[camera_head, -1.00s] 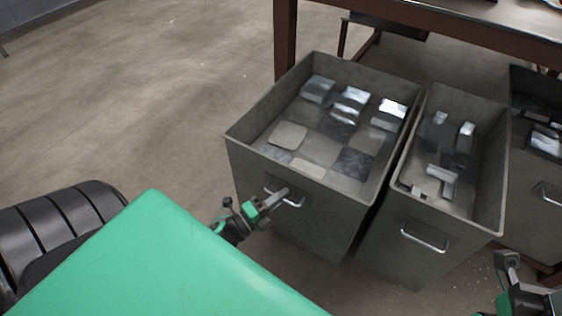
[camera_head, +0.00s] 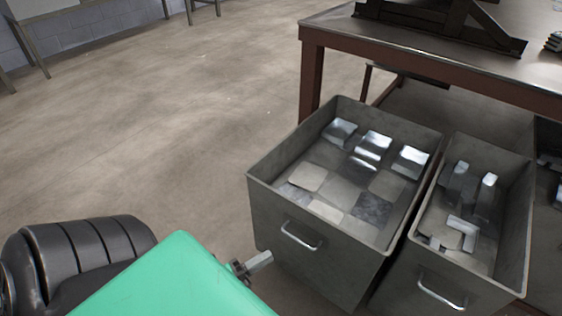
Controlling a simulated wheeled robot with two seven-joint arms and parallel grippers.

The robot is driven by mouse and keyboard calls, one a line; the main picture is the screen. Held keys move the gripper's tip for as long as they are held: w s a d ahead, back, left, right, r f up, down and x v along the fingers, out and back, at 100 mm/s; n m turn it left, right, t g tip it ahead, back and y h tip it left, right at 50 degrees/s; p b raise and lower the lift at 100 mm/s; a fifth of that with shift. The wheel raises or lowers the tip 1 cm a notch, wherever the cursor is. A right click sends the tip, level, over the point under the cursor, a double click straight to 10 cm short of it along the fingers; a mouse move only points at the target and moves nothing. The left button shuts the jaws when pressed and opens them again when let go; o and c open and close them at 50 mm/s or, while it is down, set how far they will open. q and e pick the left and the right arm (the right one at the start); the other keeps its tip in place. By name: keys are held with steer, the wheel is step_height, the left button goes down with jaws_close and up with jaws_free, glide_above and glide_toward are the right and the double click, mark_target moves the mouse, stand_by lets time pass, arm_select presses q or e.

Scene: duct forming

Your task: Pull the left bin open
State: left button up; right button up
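The left bin (camera_head: 275,222) is a grey metal box, open at the top, standing well out from under the table. Several flat and bent metal pieces lie inside. Its bar handle (camera_head: 300,240) is on the front face and nothing holds it. My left gripper (camera_head: 258,264) is below and left of the handle, apart from it, near the bin's lower front corner. My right gripper is out of view.
A second grey bin (camera_head: 402,287) with metal pieces and its own handle (camera_head: 440,295) stands close on the right. A table with a brown frame (camera_head: 312,80) is behind. The floor (camera_head: 170,130) at left is clear.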

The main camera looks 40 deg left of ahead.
arm_select(q)
steer(key=shift+v, duration=1.45)
